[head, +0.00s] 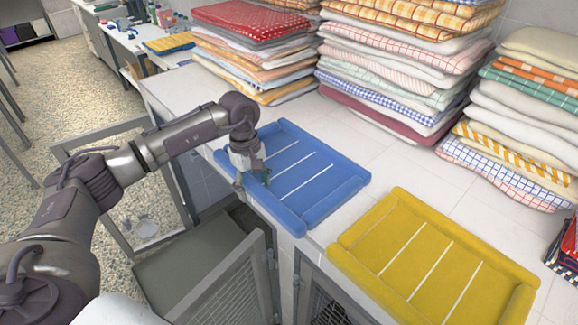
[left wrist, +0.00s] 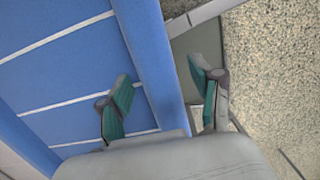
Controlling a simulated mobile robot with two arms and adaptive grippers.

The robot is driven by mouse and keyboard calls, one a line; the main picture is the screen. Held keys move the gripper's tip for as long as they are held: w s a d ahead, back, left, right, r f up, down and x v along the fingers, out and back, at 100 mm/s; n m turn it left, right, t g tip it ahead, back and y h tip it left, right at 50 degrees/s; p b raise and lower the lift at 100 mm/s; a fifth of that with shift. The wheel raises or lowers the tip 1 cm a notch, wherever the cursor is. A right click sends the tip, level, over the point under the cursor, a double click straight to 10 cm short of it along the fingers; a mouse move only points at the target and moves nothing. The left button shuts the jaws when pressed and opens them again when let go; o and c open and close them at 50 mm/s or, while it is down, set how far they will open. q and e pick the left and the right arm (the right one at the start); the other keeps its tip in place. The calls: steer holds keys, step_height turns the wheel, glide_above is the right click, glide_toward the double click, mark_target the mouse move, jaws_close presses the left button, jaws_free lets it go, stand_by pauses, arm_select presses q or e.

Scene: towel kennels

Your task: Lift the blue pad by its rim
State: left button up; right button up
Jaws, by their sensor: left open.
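The blue pad (head: 306,183) lies flat on the white tiled counter, with a raised padded rim and thin white stripes. Its near left rim reaches the counter's front edge. My left gripper (head: 253,176) is at that rim, pointing down. In the left wrist view my left gripper (left wrist: 160,100) is open, with one green-tipped finger over the pad's blue inside and the other past the rim, beyond the counter edge. The rim (left wrist: 155,65) runs between the two fingers. I cannot tell whether either finger touches it. My right gripper is not in view.
A yellow pad (head: 430,262) lies to the right on the counter (head: 375,165). Tall stacks of folded towels (head: 400,60) stand along the back. Below the front edge are open kennel doors (head: 235,285). Another blue and yellow pad (head: 170,43) lies at the far left.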

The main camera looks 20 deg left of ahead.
arm_select(q)
jaws_close()
steer(key=shift+r, duration=0.1)
